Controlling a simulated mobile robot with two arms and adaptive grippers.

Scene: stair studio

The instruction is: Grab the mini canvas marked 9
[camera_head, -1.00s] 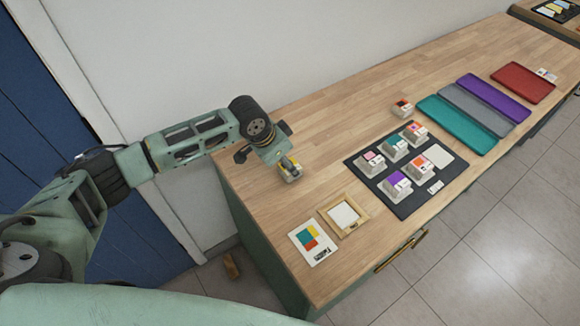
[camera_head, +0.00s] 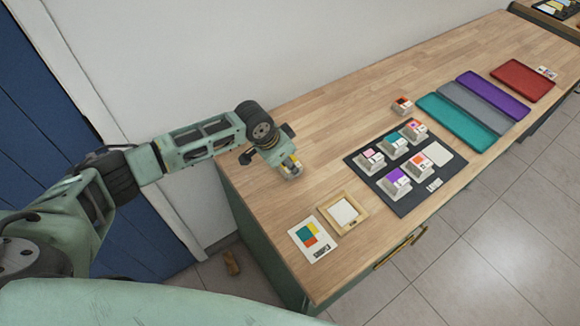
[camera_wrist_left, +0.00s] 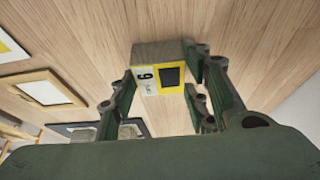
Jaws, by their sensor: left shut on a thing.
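My left gripper (camera_head: 289,168) is over the near left part of the wooden counter. In the left wrist view my left gripper (camera_wrist_left: 165,92) has its fingers on both sides of a small canvas block marked 9 (camera_wrist_left: 160,78) and is shut on it. The canvas has a yellow face with a black square and a white strip bearing the 9. In the head view only a small yellow and white bit of it shows below the gripper. I cannot tell whether it touches the counter. My right gripper is not in view.
A dark mat (camera_head: 409,206) holds several small canvases on stands. A wooden frame (camera_head: 362,212) and a colour-pattern card (camera_head: 297,233) lie at the near edge. Teal (camera_head: 448,132), grey, purple and red trays (camera_head: 522,66) lie farther right. A loose canvas (camera_head: 402,104) stands behind the mat.

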